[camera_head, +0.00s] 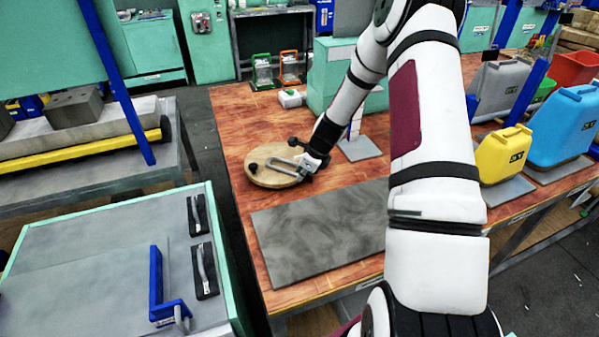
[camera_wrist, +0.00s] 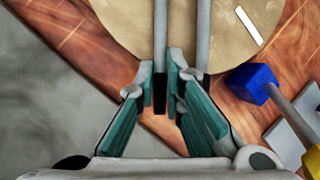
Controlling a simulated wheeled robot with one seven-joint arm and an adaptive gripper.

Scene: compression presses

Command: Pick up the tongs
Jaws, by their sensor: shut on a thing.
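The grey metal tongs (camera_head: 281,161) lie over a round wooden board on the brown table. In the wrist view their two long grey arms (camera_wrist: 203,40) run up across the board. My gripper (camera_head: 307,164) is at the right end of the tongs, low over the board's right side. In the wrist view my gripper (camera_wrist: 161,82) has its teal-padded fingers closed around one arm of the tongs, with a dark end showing between the pads. The other arm passes just right of the fingers. I cannot tell whether the tongs still touch the board.
The round wooden board (camera_head: 250,178) has a dark knob at its left. A grey slab (camera_head: 318,238) lies in front. A blue block with a rod (camera_wrist: 252,83) is right of my gripper. Yellow (camera_head: 503,154) and blue (camera_head: 560,128) canisters stand at the right.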

